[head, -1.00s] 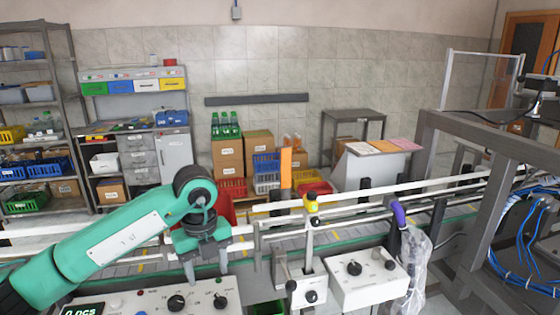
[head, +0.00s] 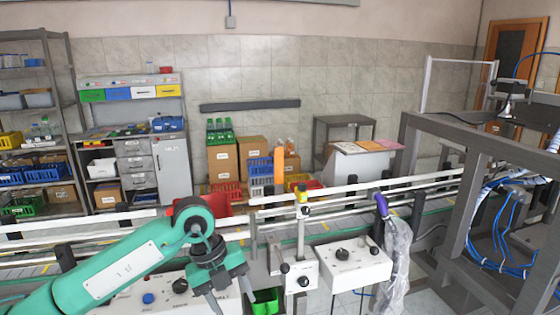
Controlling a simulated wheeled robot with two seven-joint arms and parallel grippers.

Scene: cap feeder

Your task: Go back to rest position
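My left gripper (head: 233,287) is at the lower left in the head view, at the end of my green arm. Its two dark fingers point down and stand apart, with nothing seen between them. It is in front of the conveyor, over the left control box (head: 172,293), and hides part of that box. My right gripper is not in the picture.
The conveyor rails (head: 345,193) run across the view behind my arm. A white control box with black knobs (head: 353,265) and a post with a yellow top (head: 302,215) stand to the right. A green crate (head: 265,301) is low down. A grey frame (head: 470,140) stands at the right.

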